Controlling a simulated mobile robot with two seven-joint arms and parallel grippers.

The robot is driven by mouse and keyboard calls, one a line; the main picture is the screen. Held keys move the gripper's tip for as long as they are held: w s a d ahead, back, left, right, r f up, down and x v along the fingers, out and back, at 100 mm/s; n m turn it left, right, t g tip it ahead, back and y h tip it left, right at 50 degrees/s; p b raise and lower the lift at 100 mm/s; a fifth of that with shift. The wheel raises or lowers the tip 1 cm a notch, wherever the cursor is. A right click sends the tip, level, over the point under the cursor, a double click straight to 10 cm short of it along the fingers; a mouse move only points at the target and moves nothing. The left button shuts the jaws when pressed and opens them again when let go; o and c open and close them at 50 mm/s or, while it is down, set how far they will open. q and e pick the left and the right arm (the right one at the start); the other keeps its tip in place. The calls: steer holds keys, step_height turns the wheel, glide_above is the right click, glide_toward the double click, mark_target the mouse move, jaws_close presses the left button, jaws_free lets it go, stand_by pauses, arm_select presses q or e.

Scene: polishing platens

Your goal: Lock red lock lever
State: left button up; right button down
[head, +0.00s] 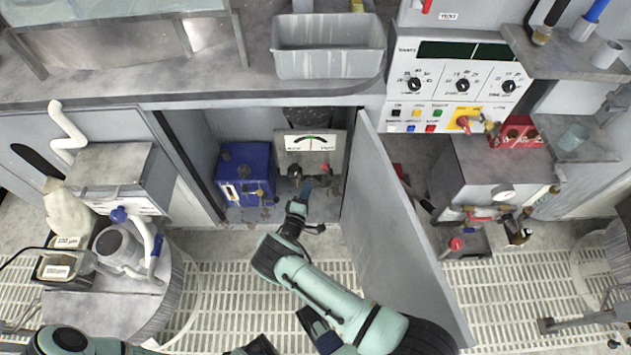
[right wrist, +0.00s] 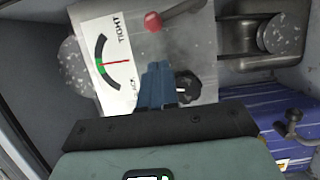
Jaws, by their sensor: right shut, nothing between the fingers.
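The red lock lever shows as a red ball knob on a grey rod (right wrist: 153,21) at the top of the right wrist view. In the head view its red knob (head: 325,168) is on the front of a grey gauge box (head: 334,143) inside the open cabinet. My right gripper (head: 307,184) is in front of that box, shut and empty. In the right wrist view its blue fingers (right wrist: 157,72) are below the red knob, apart from it in the picture, and beside a black knob (right wrist: 187,87). My left arm shows at the bottom edge; its gripper's jaws are unclear.
A blue box (head: 232,165) stands left of the gauge box. The open cabinet door (head: 395,215) stands to the right of my right arm. The worktop's front edge (head: 200,102) is above. The gauge needle (right wrist: 118,62) points near the green band.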

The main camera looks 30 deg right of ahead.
steer(key=v, duration=0.6)
steer(key=shift+a, duration=0.2)
steer(key=shift+f, duration=0.15)
